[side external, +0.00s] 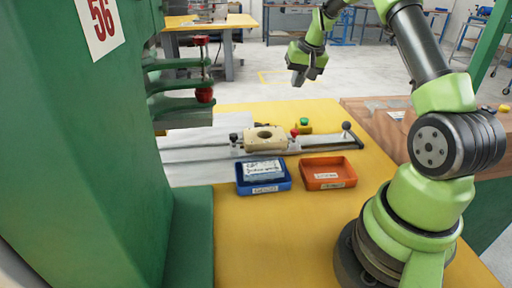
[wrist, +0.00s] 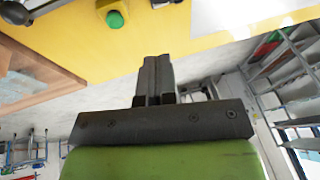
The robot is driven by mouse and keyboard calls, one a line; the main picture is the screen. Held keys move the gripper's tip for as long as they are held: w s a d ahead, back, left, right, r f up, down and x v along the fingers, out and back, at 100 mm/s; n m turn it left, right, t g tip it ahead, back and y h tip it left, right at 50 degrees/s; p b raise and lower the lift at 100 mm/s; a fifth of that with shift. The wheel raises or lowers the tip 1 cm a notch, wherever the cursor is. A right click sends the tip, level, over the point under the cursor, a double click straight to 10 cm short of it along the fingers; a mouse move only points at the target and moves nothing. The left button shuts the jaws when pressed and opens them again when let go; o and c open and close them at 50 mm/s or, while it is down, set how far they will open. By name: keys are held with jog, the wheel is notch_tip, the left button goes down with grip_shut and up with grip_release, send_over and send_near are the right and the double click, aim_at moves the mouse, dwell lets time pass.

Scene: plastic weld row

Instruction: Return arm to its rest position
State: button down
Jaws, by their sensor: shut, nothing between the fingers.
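My gripper (side external: 299,77) is raised in the air at the upper middle of the side external view, above and behind the far edge of the yellow table (side external: 245,230). Its fingers point down and are clear of every object. In the wrist view the two dark fingers (wrist: 154,77) are together with nothing between them. My green arm bends over from its base at the right of the side external view.
A blue tray (side external: 264,188) with white labelled contents and an orange tray (side external: 330,185) sit on the table. Behind them are a beige fixture block (side external: 266,139) and a green button (side external: 304,121), also in the wrist view (wrist: 115,19). A green machine (side external: 90,150) stands left.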

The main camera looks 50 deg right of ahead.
jog(key=s+a+r+n+t, duration=0.1)
jog(key=s+a+r, duration=0.1)
jog(key=a+r, duration=0.6)
jog(key=s+a+r+n+t, duration=0.1)
jog(key=s+a+r+n, duration=0.15)
jog(key=a+r, duration=0.55)
jog(key=s+a+f+n+t+y, duration=0.1)
jog(key=s+a+f+n+y, duration=0.1)
jog(key=s+a, duration=1.1)
jog(key=s, duration=0.2)
jog(key=shift+s+a+y, duration=0.15)
jog(key=shift+s+y, duration=0.25)
jog(key=shift+f, duration=0.1)
